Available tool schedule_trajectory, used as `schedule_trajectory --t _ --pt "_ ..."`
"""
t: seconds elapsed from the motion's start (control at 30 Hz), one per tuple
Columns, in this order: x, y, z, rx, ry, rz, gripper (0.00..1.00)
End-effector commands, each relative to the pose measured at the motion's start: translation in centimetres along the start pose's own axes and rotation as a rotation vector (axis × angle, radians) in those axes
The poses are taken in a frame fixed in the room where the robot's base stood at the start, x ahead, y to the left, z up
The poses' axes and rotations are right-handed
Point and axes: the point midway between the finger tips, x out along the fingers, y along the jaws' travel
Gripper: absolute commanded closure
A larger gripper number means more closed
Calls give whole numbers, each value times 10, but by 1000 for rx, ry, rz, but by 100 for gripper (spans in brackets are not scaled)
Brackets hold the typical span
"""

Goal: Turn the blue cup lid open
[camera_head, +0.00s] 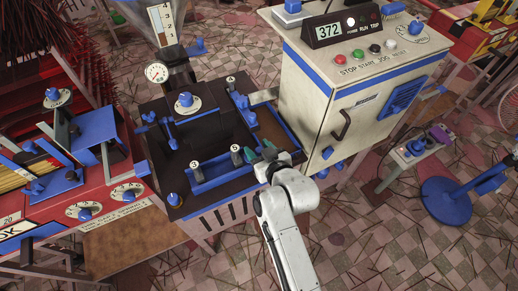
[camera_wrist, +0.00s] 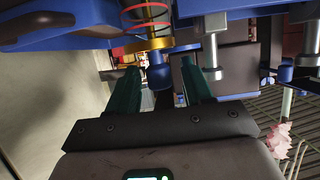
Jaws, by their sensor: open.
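My gripper (camera_head: 260,152) is open at the front right of the dark machine with blue trim. In the wrist view its two teal fingers (camera_wrist: 157,70) stand apart. A small round blue cap (camera_wrist: 159,77) shows in the gap between them, below a gold disc (camera_wrist: 148,45) with a red coil. I cannot tell whether a finger touches the cap, or whether it is the blue cup lid. In the head view my gripper hides that spot. A grey post (camera_head: 237,156) stands just left of my gripper.
The dark machine carries a blue-rimmed front tray (camera_head: 210,180), a blue knob on a white dial (camera_head: 185,100) and a pressure gauge (camera_head: 156,72). A beige control cabinet (camera_head: 325,90) stands close on the right. The tiled floor (camera_head: 375,235) at front right is largely open, with scattered sticks.

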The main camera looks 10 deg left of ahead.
Motion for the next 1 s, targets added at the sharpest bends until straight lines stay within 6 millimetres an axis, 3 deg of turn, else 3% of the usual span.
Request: schedule_trajectory --t 0.23,0.73,1.0 --pt "0 0 0 0 0 0 52" --pt "0 0 0 0 0 0 100" --pt "0 1 0 15 -8 33 100"
